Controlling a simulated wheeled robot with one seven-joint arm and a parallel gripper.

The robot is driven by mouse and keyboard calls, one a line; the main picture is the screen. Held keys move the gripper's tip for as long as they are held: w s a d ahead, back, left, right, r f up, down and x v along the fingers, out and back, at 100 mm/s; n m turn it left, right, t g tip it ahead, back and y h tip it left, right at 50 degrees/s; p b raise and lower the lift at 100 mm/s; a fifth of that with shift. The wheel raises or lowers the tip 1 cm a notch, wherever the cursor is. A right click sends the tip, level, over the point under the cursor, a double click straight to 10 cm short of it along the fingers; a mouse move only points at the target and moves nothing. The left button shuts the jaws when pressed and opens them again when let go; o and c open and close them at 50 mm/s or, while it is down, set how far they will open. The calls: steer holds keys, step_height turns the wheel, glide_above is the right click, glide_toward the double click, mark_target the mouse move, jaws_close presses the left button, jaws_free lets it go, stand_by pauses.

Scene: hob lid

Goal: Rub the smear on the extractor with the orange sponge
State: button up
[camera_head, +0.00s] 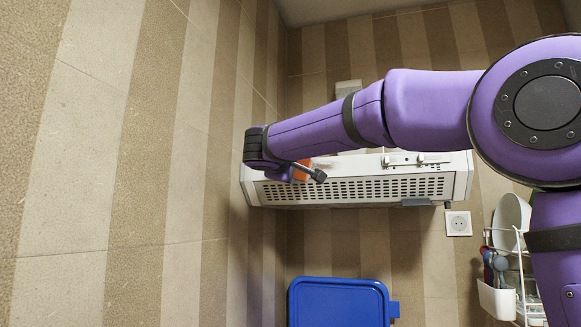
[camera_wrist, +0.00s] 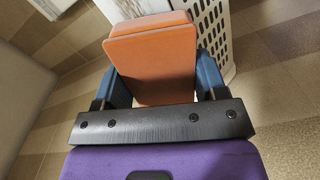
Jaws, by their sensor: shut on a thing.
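The extractor (camera_head: 350,190) is a white hood on the striped wall, with a dark slotted grille along its lower face. Its slotted part also shows in the wrist view (camera_wrist: 213,38), just beyond the sponge and to its right. My gripper (camera_head: 305,173) is at the left end of the extractor, partly hidden by my wrist. The orange sponge (camera_wrist: 152,65) is held between the two blue fingers of my gripper (camera_wrist: 162,80). A bit of the sponge shows in the head view (camera_head: 301,171). I cannot tell whether it touches the extractor. I cannot make out a smear; my arm covers part of the hood.
A side wall (camera_head: 130,150) stands close to the left of my gripper. Below the extractor are a raised blue lid (camera_head: 338,302) and a wall socket (camera_head: 458,223). A white dish rack (camera_head: 497,300) with plates and utensils is at the lower right.

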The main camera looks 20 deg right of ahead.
mark_target(344, 166)
steer(key=shift+w+d, duration=0.4)
steer(key=shift+w, duration=0.2)
stand_by(0.3)
steer(key=shift+s+d, duration=1.1)
steer(key=shift+d, duration=0.2)
steer(key=shift+s+d, duration=0.95)
steer(key=shift+d, duration=0.4)
steer(key=shift+s+d, duration=0.9)
steer(key=shift+d, duration=0.45)
steer(key=shift+s+d, duration=0.95)
steer(key=shift+d, duration=0.4)
steer(key=shift+w, duration=0.1)
steer(key=shift+w+a, duration=1.25)
steer(key=shift+a, duration=0.55)
steer(key=shift+w+a, duration=1.25)
steer(key=shift+a, duration=0.55)
steer(key=shift+w+a, duration=1.25)
steer(key=shift+a, duration=0.55)
